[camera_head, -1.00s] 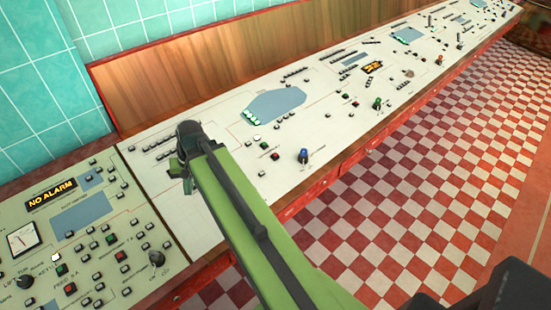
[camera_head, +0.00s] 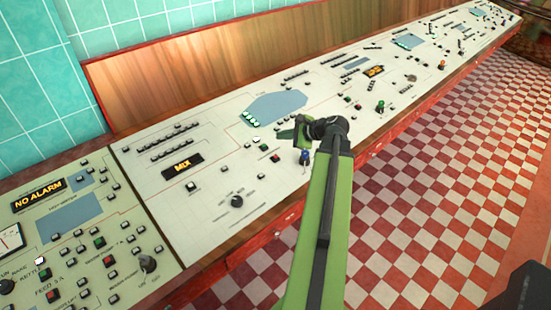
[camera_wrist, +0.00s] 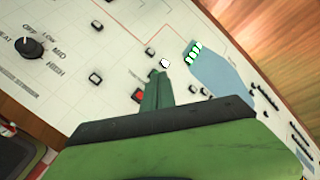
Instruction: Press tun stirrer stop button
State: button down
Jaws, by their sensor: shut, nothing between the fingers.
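A red button (camera_head: 275,158) sits on the long cream console in the head view, with a dark green button (camera_head: 264,146) just behind it. The red button (camera_wrist: 139,96) also shows in the wrist view, partly covered at the left side of my fingers. I cannot read a label on either button. My gripper (camera_head: 301,129) is shut and empty, to the right of the red button in the head view. In the wrist view its fingertips (camera_wrist: 160,77) lie between the red button and a lit white button (camera_wrist: 165,63). I cannot tell whether they touch the panel.
A blue-topped lever (camera_head: 304,157) stands near the console's front edge, below my gripper in the picture. A blue-grey screen (camera_head: 277,106) lies behind, with green-lit buttons (camera_head: 250,119).

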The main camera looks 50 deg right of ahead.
aim_at(275, 157)
jog(key=f+b, duration=0.2)
jog(key=f, duration=0.1)
jog(key=w+f+b, duration=0.1)
jog(key=f+b, duration=0.1)
jog(key=b, duration=0.1)
jog(key=f+b, duration=0.3)
jog(key=shift+w+f, duration=0.3)
jog(key=shift+w, duration=0.05)
jog(key=shift+b, duration=0.3)
jog(key=shift+f, duration=0.1)
dwell(1.3)
jog(key=shift+w+f+b, duration=0.15)
jog(key=shift+f+b, duration=0.2)
jog(key=shift+b, duration=0.05)
jog(key=shift+f+b, duration=0.4)
dwell(0.3)
jog(key=shift+r, duration=0.15)
jog(key=shift+r+p, duration=0.65)
jog(key=shift+p, duration=0.15)
